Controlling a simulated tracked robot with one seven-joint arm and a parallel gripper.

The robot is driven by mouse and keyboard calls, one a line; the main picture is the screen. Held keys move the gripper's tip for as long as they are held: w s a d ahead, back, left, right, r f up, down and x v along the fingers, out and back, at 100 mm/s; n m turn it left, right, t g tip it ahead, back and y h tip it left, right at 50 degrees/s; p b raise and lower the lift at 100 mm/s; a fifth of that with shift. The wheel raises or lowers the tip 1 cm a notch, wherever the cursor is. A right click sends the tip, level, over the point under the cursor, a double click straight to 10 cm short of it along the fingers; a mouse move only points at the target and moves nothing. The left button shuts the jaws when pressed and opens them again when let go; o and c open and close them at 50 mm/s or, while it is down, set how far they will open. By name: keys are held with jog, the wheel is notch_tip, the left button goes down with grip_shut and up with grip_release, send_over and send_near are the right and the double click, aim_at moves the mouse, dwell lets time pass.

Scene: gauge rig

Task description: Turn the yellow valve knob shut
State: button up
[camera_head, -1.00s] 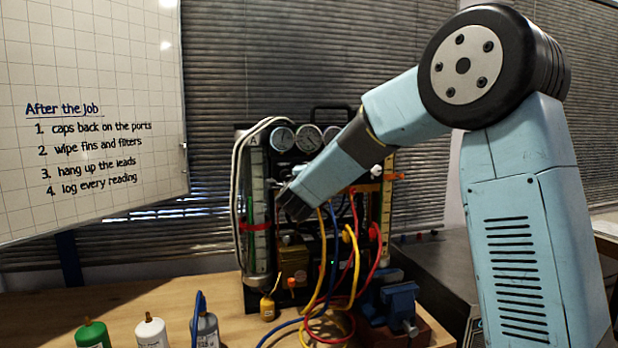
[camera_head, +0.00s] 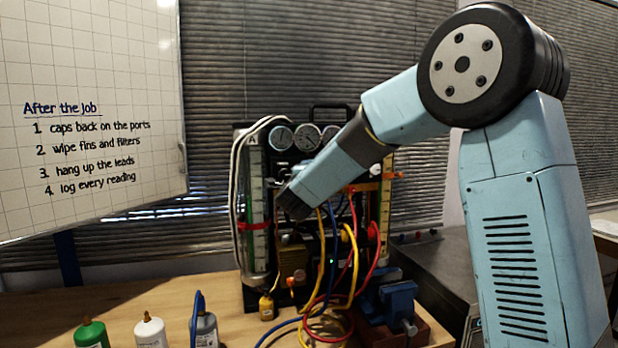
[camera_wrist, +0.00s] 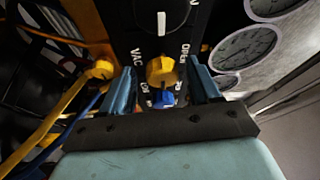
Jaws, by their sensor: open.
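The yellow valve knob (camera_wrist: 162,72) shows in the wrist view on a black panel, between my gripper's two blue fingers. My gripper (camera_wrist: 163,90) is open, with a finger on each side of the knob and a visible gap to each. Whether the fingertips reach past the knob's face I cannot tell. Lettering reading "OPEN" and "VAC" is on the panel near the knob. In the head view my gripper (camera_head: 290,205) is at the front of the gauge rig (camera_head: 254,292), and my arm hides the knob there.
A blue part (camera_wrist: 163,98) sits just below the yellow knob. Round gauges (camera_wrist: 245,46) are close on the right in the wrist view. Yellow, red and blue hoses (camera_head: 333,250) hang in front of the rig. Bottles (camera_head: 150,332) stand on the bench at front left.

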jog(key=s+a, duration=0.1)
jog(key=s, duration=1.2)
jog(key=shift+s+a+f, duration=0.25)
jog(key=shift+f, duration=0.2)
jog(key=s+d+f+n+g+y, duration=0.1)
jog(key=s+d+f+n+g, duration=0.2)
jog(key=s+d+n+g, duration=0.3)
jog(key=s+d+f+n+g+y, duration=0.1)
jog(key=s+d+f+n+g, duration=0.3)
jog(key=s+d+n, duration=0.7)
jog(key=s+d+g, duration=0.1)
jog(key=s+d, duration=0.3)
jog(key=s, duration=0.3)
jog(key=s+d+g, duration=0.1)
jog(key=s+d, duration=0.4)
jog(key=s, duration=0.3)
jog(key=shift+n+g, duration=0.4)
jog(key=shift+w, duration=0.1)
